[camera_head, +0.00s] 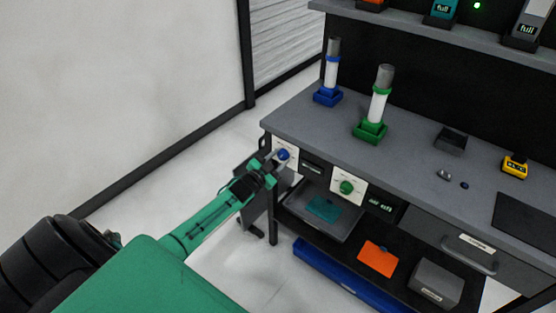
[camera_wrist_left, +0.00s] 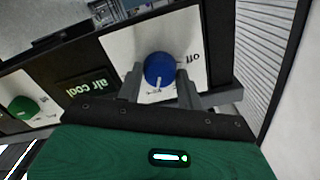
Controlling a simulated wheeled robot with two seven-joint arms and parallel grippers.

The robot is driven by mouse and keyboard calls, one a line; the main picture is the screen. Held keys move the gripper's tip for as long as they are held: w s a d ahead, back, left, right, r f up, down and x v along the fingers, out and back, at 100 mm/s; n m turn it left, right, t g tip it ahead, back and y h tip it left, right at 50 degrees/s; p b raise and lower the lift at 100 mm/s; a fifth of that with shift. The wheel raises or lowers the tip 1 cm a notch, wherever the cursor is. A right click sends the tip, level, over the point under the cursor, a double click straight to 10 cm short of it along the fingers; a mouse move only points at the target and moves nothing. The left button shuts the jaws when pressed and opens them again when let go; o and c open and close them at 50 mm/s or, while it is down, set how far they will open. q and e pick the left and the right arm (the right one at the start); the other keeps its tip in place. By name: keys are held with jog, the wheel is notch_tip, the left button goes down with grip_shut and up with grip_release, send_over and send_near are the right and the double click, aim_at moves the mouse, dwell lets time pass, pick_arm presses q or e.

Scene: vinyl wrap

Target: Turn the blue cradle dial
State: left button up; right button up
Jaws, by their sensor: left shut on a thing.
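The blue cradle dial (camera_head: 283,154) sits on a white plate at the left front of the workbench. My left gripper (camera_head: 273,160) reaches it from the left in the head view. In the left wrist view, the blue dial (camera_wrist_left: 159,69) is between the two grey fingers of my left gripper (camera_wrist_left: 160,84), which are shut on it. A white pointer mark on the dial faces toward the gripper, and the word "off" is printed beside the dial. The blue cradle (camera_head: 328,97) holds an upright white cylinder with a grey top. My right gripper is not in view.
A green dial (camera_head: 347,187) sits on another white plate to the right, below a green cradle (camera_head: 370,131) with a cylinder. An open shelf below holds an orange item (camera_head: 379,259) and a grey box (camera_head: 436,283).

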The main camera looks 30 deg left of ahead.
pick_arm(q)
jog(key=shift+m, duration=0.4)
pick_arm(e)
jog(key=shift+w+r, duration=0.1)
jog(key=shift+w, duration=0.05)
pick_arm(q)
jog(key=o, duration=1)
jog(key=shift+s, duration=0.1)
jog(key=shift+s, duration=0.2)
jog(key=s+a, duration=0.1)
jog(key=s, duration=1.2)
jog(key=shift+s+b, duration=0.15)
jog(key=shift+b, duration=0.15)
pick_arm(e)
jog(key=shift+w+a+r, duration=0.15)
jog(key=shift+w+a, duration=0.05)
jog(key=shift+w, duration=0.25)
